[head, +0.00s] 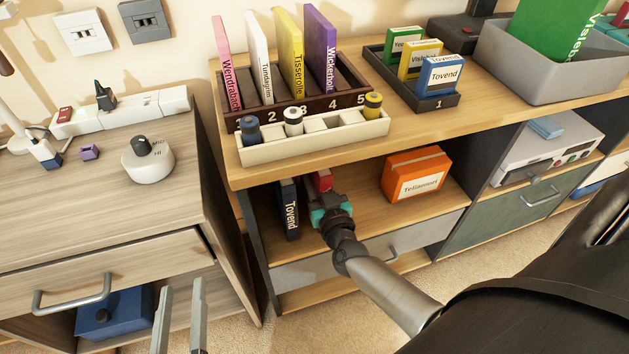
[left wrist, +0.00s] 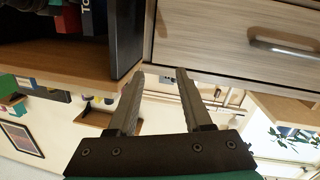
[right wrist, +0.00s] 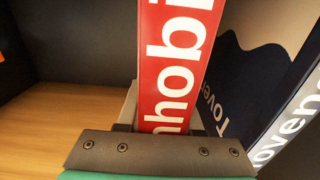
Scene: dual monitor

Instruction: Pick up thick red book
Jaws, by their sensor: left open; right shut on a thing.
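The thick red book (right wrist: 174,62) stands upright in the right wrist view, its spine with white letters facing me. My right gripper (right wrist: 170,118) is shut on it, with the fingers along its two sides, largely hidden behind the spine. In the head view a small part of the red book (head: 323,180) shows on the open shelf, mostly hidden by my right gripper (head: 331,208). My left gripper (head: 182,290) is open and empty in front of the left drawer cabinet; its parted fingers also show in the left wrist view (left wrist: 160,78).
A dark blue book (head: 288,210) stands just left of the red book; it also shows in the right wrist view (right wrist: 250,85). An orange box (head: 416,174) sits to the right on the same shelf. A slotted book rack (head: 228,118) and cream tray (head: 247,155) stand above.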

